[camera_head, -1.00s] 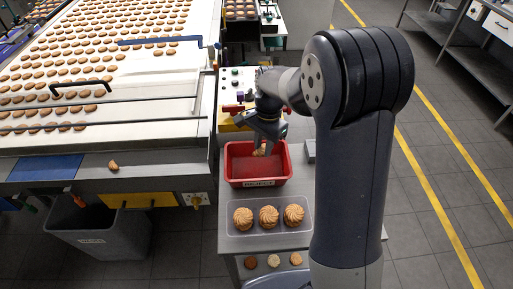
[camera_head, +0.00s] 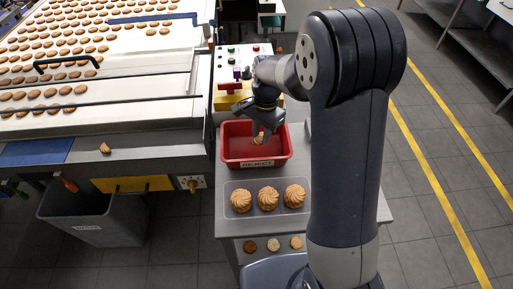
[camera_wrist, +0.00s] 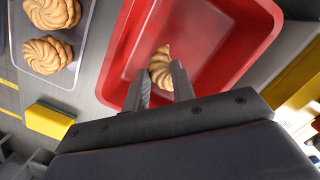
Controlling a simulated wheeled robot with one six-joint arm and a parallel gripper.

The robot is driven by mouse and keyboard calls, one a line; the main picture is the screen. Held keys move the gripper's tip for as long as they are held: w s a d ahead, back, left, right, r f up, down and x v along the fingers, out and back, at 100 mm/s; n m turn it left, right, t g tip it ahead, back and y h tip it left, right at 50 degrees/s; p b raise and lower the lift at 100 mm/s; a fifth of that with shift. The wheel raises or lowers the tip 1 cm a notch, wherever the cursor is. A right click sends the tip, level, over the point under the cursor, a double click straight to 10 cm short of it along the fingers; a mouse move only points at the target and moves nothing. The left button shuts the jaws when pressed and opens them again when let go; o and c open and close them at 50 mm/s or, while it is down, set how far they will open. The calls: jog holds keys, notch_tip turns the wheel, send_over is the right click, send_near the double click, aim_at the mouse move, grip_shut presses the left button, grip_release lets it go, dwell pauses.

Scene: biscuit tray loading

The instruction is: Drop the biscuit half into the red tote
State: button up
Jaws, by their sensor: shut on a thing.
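The red tote (camera_head: 284,158), labelled "REJECT", stands on the grey table in front of my arm. My gripper (camera_head: 260,133) points down over the tote and is shut on the biscuit half (camera_head: 258,138). In the wrist view the biscuit half (camera_wrist: 160,62) shows between the tips of my gripper (camera_wrist: 162,82), above the floor of the red tote (camera_wrist: 255,50). I cannot tell exactly how far the biscuit half is above that floor.
A clear tray (camera_head: 228,208) with three swirled biscuits sits in front of the tote. A broken biscuit (camera_head: 105,148) lies on the conveyor's ledge. A grey bin (camera_head: 118,222) stands below. A yellow-green sponge (camera_wrist: 50,120) lies beside the tote.

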jog(key=o, duration=0.7)
jog(key=shift+o, duration=0.2)
jog(key=shift+r, duration=0.1)
notch_tip(320, 180, up, 11)
jog(key=b, duration=0.1)
jog(key=shift+w+d+f, duration=0.2)
jog(key=shift+w+d, duration=0.25)
